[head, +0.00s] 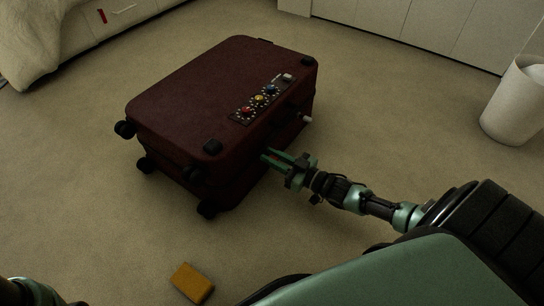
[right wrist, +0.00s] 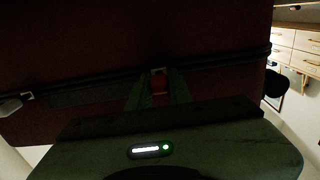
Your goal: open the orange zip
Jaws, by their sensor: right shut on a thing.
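The dark red suitcase (head: 205,85) lies flat on the carpet, with a seam along its side. My right gripper (head: 268,155) is at its near right side. In the right wrist view my right gripper (right wrist: 158,88) is shut on a small orange-red piece at the seam, which looks like the orange zip pull (right wrist: 158,82). It looks reddish in the dim light, and the fingers partly hide it. A pale pull (head: 307,118) sticks out further along the same side and also shows in the right wrist view (right wrist: 14,104). My left gripper is out of the picture.
A panel with coloured knobs (head: 260,98) is on the suitcase's top. A yellow-orange block (head: 192,283) lies on the floor in front. A white bin (head: 514,105) stands at the right. Cabinets (head: 420,25) line the back, and carpet around the suitcase is mostly clear.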

